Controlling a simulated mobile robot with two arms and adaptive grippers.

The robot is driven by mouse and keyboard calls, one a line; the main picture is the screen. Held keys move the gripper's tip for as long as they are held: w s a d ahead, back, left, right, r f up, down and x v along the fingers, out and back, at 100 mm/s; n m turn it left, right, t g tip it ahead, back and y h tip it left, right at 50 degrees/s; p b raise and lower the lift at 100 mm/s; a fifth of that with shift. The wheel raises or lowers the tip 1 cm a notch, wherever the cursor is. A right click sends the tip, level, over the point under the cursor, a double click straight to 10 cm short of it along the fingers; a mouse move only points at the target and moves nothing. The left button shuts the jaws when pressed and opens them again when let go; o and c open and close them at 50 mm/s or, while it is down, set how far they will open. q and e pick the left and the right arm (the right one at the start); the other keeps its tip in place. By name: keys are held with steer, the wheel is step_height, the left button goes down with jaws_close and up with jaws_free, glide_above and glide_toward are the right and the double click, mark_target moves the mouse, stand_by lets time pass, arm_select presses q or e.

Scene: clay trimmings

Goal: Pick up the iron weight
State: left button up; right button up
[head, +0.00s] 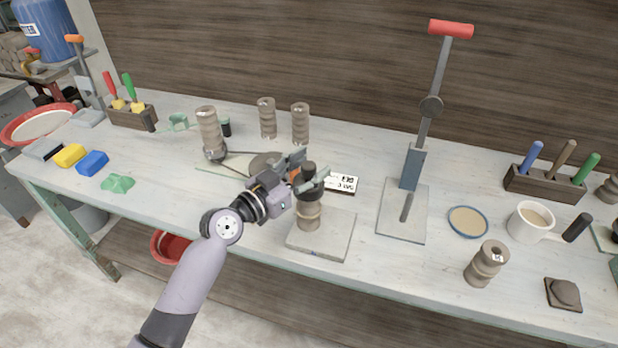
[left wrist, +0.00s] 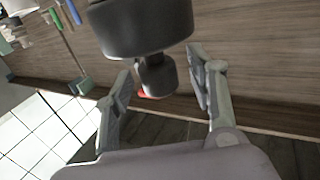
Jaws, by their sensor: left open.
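The iron weight (head: 308,190) is a dark, round weight with a knob on top. It sits upright on a stacked clay cylinder (head: 309,216) on a pale square board (head: 325,242) at the table's front. My left gripper (head: 310,173) reaches in from the left at the height of the knob, with its fingers apart. In the left wrist view, the weight's wide body (left wrist: 142,28) is at the top, and its knob (left wrist: 157,76) is between the open fingers of my left gripper (left wrist: 160,78). I cannot tell whether the fingers touch it. My right gripper is out of view.
A lever press (head: 411,165) stands right of the board, and a white label card (head: 343,182) lies behind the weight. Several clay cylinders stand at the back. A mug (head: 528,221), a round dish (head: 468,221) and another clay piece (head: 485,264) are to the right.

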arm_select(q)
steer(key=shift+w+d, duration=0.15)
steer(key=shift+c, duration=0.6)
jaws_close()
stand_by(0.4)
steer(key=shift+r, duration=0.2)
